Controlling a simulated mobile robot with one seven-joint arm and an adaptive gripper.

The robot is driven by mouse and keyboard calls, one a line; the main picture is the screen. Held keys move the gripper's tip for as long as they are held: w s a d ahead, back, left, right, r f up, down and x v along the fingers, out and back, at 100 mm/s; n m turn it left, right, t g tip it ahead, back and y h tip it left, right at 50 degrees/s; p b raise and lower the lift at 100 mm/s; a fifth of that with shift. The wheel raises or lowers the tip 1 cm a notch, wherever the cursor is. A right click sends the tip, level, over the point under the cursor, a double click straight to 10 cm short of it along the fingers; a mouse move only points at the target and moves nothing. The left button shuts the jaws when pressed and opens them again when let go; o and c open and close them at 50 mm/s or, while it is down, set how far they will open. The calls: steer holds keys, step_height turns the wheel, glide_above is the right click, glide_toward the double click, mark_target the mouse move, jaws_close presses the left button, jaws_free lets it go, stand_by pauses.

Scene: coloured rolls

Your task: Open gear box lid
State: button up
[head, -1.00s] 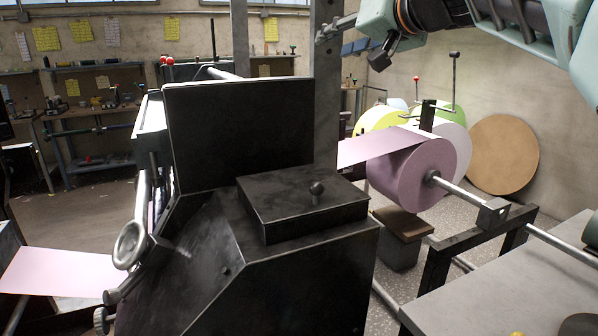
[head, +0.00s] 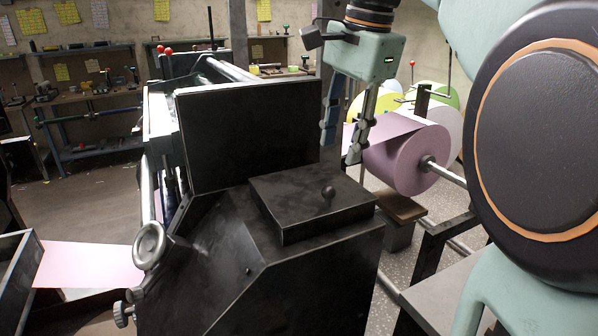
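The gear box lid (head: 290,200) is a flat, dark square cover with a small round knob (head: 328,192) near its right side. It lies closed on top of the black gear box housing (head: 300,280). My gripper (head: 340,150) hangs pointing down, behind and above the lid in the picture, apart from the knob. Its two fingers are spread apart with nothing seen between them, so it is open.
A tall black panel (head: 250,135) stands upright just behind the lid, left of my gripper. A pink roll (head: 408,160) on a metal shaft is behind on the right. Pink sheet (head: 90,265) runs out at the left. A workbench (head: 90,145) stands at the back.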

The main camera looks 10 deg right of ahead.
mark_target(331, 187)
steer(key=f, duration=0.3)
steer(key=w+f+b, duration=0.1)
steer(key=f, duration=0.2)
steer(key=a+f, duration=0.1)
steer(key=f, duration=0.2)
steer(key=shift+w+f+b, duration=0.3)
jaws_close()
